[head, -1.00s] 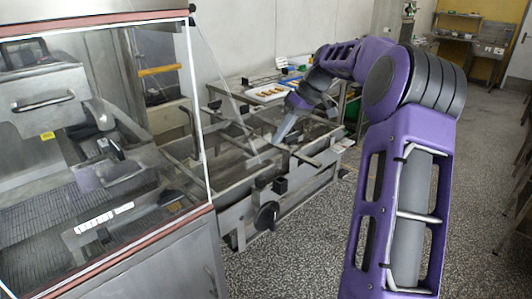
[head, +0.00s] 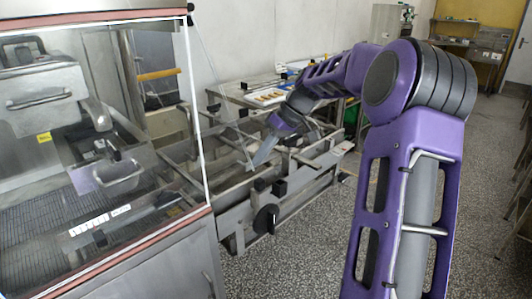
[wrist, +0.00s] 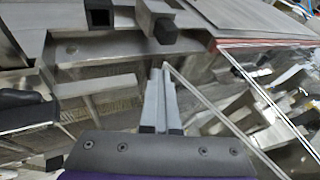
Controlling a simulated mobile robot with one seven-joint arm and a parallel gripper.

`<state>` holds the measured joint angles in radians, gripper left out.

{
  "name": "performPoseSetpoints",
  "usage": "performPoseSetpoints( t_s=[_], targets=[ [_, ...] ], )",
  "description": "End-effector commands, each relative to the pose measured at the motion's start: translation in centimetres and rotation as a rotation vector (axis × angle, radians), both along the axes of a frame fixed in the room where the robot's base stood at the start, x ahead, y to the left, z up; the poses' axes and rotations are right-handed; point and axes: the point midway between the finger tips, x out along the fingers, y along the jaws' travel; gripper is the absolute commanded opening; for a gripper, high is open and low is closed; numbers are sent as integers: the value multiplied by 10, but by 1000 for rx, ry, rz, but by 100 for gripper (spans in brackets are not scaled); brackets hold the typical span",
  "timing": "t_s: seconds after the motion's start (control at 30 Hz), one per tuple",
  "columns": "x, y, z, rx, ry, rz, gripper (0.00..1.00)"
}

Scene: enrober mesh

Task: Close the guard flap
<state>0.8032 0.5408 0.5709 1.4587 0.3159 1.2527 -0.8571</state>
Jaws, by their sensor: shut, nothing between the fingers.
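The guard flap looks to be the clear pane with thin pale edges (head: 215,85) at the right end of the glazed machine. It stands swung out from the machine, slanting down towards the metal frame. In the wrist view, the pane (wrist: 235,100) runs from the fingertips down to the lower right. My gripper (head: 257,160) is shut and empty, with its fingers pointing down and left beside the pane's lower edge. In the wrist view, the fingertips (wrist: 160,70) are right by a pane corner; I cannot tell whether they touch.
The glazed machine housing (head: 150,235) fills the left. A metal conveyor frame (head: 290,195) with black knobs lies under my gripper. A table with a tray of food pieces (head: 265,97) stands behind.

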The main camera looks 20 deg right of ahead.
Motion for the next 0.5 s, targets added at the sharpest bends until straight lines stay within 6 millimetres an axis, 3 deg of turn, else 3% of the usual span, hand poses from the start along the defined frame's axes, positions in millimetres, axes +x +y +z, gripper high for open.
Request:
performPoseSetpoints(
  t_s=[0.03,0.23,0.5],
  targets=[
    [-6,13,-10,32,18,5,0],
    [-24,57,-21,150,66,6,0],
    [-31,74,-24,201,88,4,0]
  ],
)
